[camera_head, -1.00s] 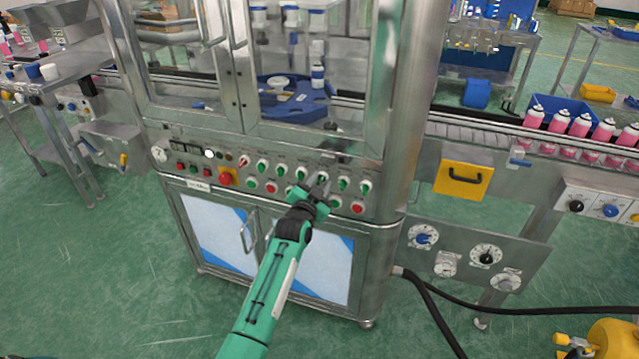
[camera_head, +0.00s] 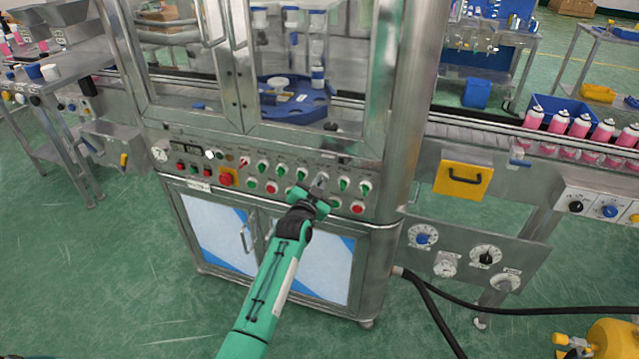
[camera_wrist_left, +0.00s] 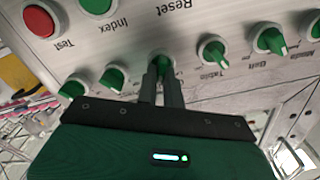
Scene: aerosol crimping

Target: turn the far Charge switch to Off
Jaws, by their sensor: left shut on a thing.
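My left gripper (camera_head: 319,182) is at the row of green switches on the front panel of the steel machine. Its two fingers are shut on a green switch knob (camera_wrist_left: 161,62), one on each side in the left wrist view. In the head view the fingers largely cover this knob. Two green switches, one (camera_head: 343,184) and another (camera_head: 365,187), sit to its right in the head view. The label of the held switch is hidden, and I cannot read "Charge" anywhere. My right gripper is not in view.
Green and red push buttons, including a red one (camera_head: 357,208), sit below the switches. A red emergency knob (camera_head: 226,177) is to the left. Glass doors stand above the panel.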

